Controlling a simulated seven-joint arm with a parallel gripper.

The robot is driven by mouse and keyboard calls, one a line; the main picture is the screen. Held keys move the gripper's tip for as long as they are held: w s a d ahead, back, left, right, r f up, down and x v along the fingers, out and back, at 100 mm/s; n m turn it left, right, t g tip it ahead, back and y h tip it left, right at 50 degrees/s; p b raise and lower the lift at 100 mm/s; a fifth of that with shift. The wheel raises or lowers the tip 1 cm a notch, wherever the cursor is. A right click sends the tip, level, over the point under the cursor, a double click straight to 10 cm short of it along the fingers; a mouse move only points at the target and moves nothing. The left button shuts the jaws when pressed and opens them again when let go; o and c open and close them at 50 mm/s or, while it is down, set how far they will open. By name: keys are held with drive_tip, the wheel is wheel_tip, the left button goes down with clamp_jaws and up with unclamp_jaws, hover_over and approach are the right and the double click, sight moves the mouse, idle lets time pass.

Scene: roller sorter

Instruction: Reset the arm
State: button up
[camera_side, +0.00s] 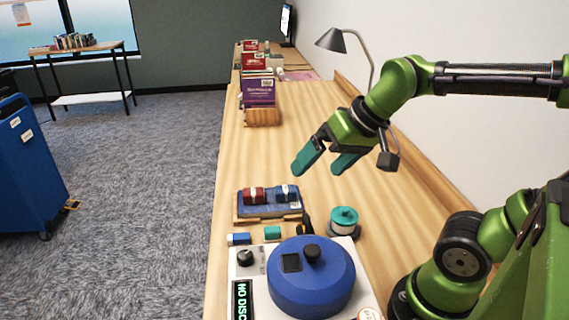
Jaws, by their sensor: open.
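My gripper (322,168) is open and empty, with its teal fingers apart in the air above the wooden counter (290,122). It is at the end of my green arm, which reaches in from the right. Nothing is between the fingers. Below and to the left of it, a blue tray (258,210) holds a red roller (253,195) and a blue roller (286,193).
A white machine (246,274) with a blue round lid (311,276) stands at the near end. A teal-topped spool (343,217) is beside it. A wooden holder with purple cards (258,92) and a grey lamp (333,41) stand farther back. The counter's middle is clear.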

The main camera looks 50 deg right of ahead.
drive_tip(key=shift+s+a+f+n+t, duration=0.15)
drive_tip(key=shift+s+a+f+t, duration=0.1)
drive_tip(key=shift+s, duration=0.4)
drive_tip(key=shift+s+a+f+n+t, duration=0.15)
drive_tip(key=shift+s+a+f, duration=0.1)
drive_tip(key=shift+s, duration=0.4)
idle(0.4)
